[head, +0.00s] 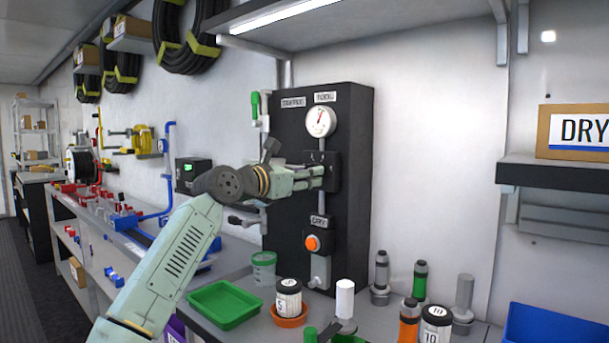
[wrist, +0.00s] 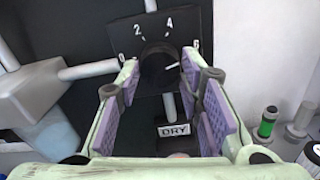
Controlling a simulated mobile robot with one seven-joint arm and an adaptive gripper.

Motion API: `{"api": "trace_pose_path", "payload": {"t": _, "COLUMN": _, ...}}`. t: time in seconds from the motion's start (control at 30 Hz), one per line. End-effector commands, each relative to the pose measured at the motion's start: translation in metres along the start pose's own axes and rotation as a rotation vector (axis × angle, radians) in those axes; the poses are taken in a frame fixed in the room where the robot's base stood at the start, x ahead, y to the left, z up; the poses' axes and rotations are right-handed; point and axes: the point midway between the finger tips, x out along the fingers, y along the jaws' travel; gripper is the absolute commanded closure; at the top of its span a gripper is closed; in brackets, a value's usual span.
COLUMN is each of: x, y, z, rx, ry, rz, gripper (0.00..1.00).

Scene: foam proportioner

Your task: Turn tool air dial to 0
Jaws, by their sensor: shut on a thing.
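The tool air dial (wrist: 158,58) is a black round knob on a dark plate marked 0, 2, 4 and 6. A short white line on the knob points right, towards the 6. My gripper (wrist: 160,72) has its purple-padded fingers on either side of the knob and is shut on it. In the head view my gripper (head: 318,176) reaches the black panel (head: 350,230) from the left, and its fingers hide most of the dial. A round white gauge (head: 321,121) with a red needle sits above, under a label that seems to read TOOL.
A DRY label (head: 319,221) and an orange button (head: 312,243) sit below the dial. A green-handled valve (head: 255,106) is at the panel's left.

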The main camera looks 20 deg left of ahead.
Motion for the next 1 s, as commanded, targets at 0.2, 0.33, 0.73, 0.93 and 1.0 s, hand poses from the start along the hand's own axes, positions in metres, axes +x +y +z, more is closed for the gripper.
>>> {"api": "trace_pose_path", "payload": {"t": 0.2, "x": 0.0000, "y": -0.0003, "z": 0.0000, "rx": 0.000, "ry": 0.000, "rz": -0.001, "gripper": 0.86}}
{"api": "trace_pose_path", "payload": {"t": 0.33, "x": 0.0000, "y": -0.0004, "z": -0.0001, "rx": 0.000, "ry": 0.000, "rz": -0.001, "gripper": 0.94}}
{"api": "trace_pose_path", "payload": {"t": 0.73, "x": 0.0001, "y": -0.0004, "z": -0.0006, "rx": -0.084, "ry": 0.001, "rz": -0.001, "gripper": 0.94}}
{"api": "trace_pose_path", "payload": {"t": 0.93, "x": 0.0001, "y": -0.0006, "z": -0.0008, "rx": -0.226, "ry": 0.002, "rz": -0.001, "gripper": 0.94}}
{"api": "trace_pose_path", "payload": {"t": 1.0, "x": 0.0002, "y": -0.0009, "z": -0.0008, "rx": -0.289, "ry": 0.003, "rz": -0.002, "gripper": 0.94}}
